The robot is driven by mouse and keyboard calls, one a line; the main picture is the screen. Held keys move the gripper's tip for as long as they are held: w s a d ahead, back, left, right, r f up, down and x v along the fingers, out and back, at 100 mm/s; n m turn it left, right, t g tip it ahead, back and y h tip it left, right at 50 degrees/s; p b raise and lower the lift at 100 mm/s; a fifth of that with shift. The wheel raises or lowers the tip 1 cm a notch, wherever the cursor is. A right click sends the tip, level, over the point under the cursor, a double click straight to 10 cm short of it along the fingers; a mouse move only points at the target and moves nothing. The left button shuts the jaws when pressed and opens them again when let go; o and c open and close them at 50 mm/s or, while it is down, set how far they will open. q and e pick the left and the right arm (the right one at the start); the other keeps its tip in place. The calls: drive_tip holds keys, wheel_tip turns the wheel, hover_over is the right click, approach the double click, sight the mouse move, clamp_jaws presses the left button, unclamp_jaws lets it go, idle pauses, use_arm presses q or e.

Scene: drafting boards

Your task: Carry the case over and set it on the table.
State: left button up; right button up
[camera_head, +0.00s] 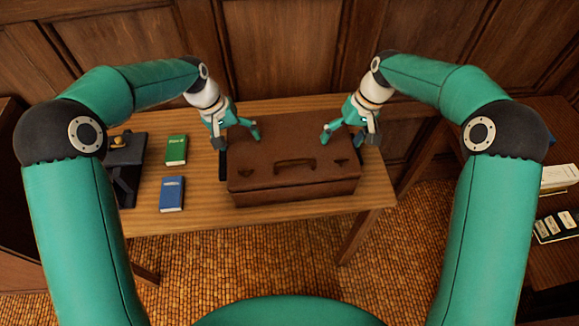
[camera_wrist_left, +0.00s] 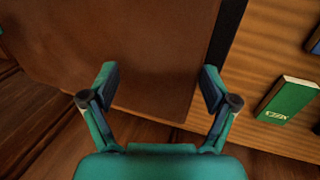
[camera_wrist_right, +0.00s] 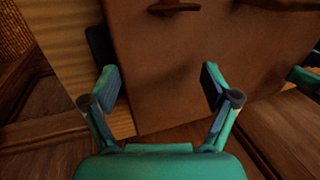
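The case (camera_head: 290,180) is a brown leather-like box with a dark handle on its near side. It rests flat on a wooden table (camera_head: 200,215). My left gripper (camera_head: 239,138) is open over the case's far left part, and the case also fills much of the left wrist view (camera_wrist_left: 140,40). My right gripper (camera_head: 348,138) is open over its far right part, and the case shows below its spread fingers in the right wrist view (camera_wrist_right: 180,70). Neither gripper holds anything. I cannot tell whether any fingertip touches the case.
A green book (camera_head: 176,149) and a blue book (camera_head: 172,194) lie left of the case, beside a dark stand (camera_head: 127,165). A dark strip (camera_head: 223,166) shows at the case's left edge. A wood-panelled wall (camera_head: 285,50) stands behind. A dark shelf (camera_head: 545,268) is at the right.

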drive_tip(key=shift+r, duration=0.15)
use_arm(q)
drive_tip(key=v, duration=1.1)
drive_tip(key=shift+r, duration=0.35)
use_arm(e)
drive_tip(key=v, duration=1.1)
drive_tip(key=shift+r, duration=0.3)
use_arm(q)
drive_tip(key=shift+s+a, duration=0.1)
drive_tip(key=shift+a, duration=0.05)
use_arm(e)
drive_tip(key=shift+d, duration=0.15)
